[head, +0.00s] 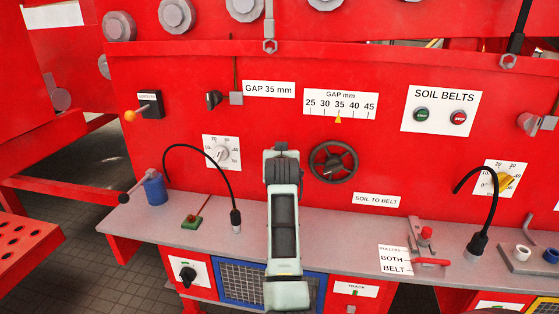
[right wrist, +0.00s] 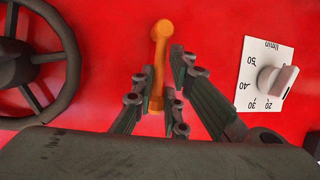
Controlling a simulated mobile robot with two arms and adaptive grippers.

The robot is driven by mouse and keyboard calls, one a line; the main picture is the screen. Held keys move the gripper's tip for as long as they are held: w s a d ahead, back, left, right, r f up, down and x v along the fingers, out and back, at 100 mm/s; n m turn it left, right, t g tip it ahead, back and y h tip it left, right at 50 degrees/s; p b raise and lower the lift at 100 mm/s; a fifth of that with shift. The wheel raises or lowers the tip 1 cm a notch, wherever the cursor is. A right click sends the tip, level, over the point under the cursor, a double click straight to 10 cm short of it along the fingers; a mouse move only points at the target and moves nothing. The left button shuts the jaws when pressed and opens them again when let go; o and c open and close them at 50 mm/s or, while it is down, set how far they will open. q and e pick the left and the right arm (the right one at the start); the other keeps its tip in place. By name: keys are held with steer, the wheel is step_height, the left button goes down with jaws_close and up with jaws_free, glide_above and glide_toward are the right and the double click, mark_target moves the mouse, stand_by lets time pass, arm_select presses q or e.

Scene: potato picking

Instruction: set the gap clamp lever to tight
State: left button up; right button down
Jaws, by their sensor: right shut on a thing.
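An orange lever (right wrist: 159,55) shows in the right wrist view against the red panel, between the handwheel and a dial. My right gripper (right wrist: 157,88) has a dark finger on each side of it and is shut on it. The lever runs nearly straight up and down in that picture. In the head view my right gripper (head: 281,153) is at the panel left of the handwheel and hides the lever. No tight or loose marking is readable around the lever. My left gripper is not in view.
The handwheel (head: 334,162) is close on the right and a dial (head: 220,152) on the left. A gap scale (head: 340,104) is above. Two bent black stalks (head: 235,190) (head: 478,240) rise from the grey shelf (head: 330,232). Another lever with an orange knob (head: 130,115) is far left.

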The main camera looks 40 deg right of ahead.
steer(key=c, duration=2)
jaws_free()
steer(key=shift+f, duration=0.25)
steer(key=shift+o, duration=0.8)
steer(key=shift+d+r, duration=0.1)
steer(key=shift+d, duration=0.1)
steer(key=shift+s, duration=0.1)
steer(key=v, duration=1.2)
